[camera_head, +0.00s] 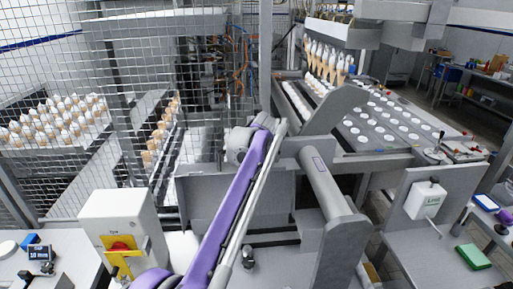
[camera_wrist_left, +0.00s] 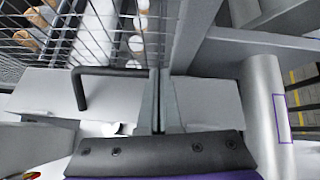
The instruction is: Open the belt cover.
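A black L-shaped handle (camera_wrist_left: 112,73) shows in the left wrist view on a pale grey panel (camera_wrist_left: 40,92), which looks like the belt cover. My left gripper (camera_wrist_left: 160,76) points away from the camera with its two grey fingers close together. The right end of the handle meets the fingertips; I cannot tell whether it lies between them. In the head view my purple left arm crosses the middle of the machine and hides this spot. My left fingers cannot be made out there. My right gripper is in neither view.
A grey cylinder (camera_head: 325,185) stands close right of my arm and also shows in the left wrist view (camera_wrist_left: 265,105). Wire mesh (camera_head: 55,75) rises at the left. A white control box (camera_head: 118,228) with a red knob stands front left.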

